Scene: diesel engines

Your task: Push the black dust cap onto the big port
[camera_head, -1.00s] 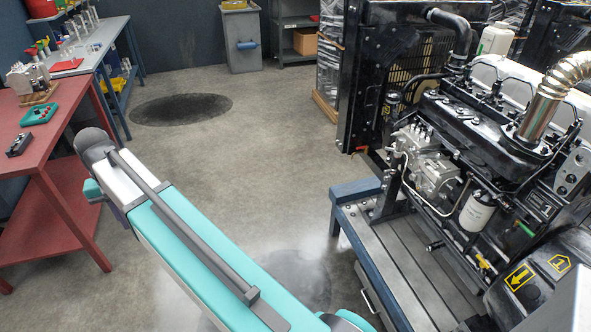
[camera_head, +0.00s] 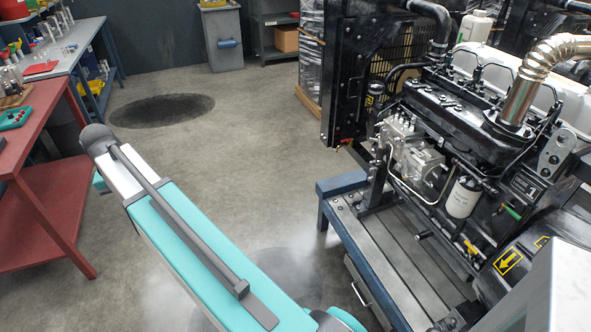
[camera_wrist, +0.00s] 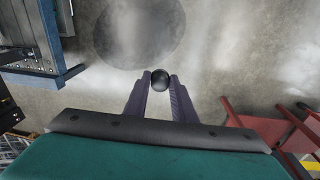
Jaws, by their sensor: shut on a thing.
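My gripper (camera_wrist: 160,82) shows in the wrist view, with its two dark fingers closed on a small round black dust cap (camera_wrist: 160,79). The cap sits between the fingertips above bare floor, well apart from the engine. The gripper and cap do not show in the head view. The diesel engine (camera_head: 440,140) stands at the right of the head view on a blue stand (camera_head: 345,215). A grey plate (camera_head: 556,152) with dark round holes is on the engine's right side. I cannot tell which opening is the big port.
A red table (camera_head: 45,125) stands at the left of the head view, and it shows at right in the wrist view (camera_wrist: 265,127). A grey bench (camera_head: 60,48) and grey bin (camera_head: 222,40) stand farther back. Open floor (camera_head: 235,165) lies between table and engine.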

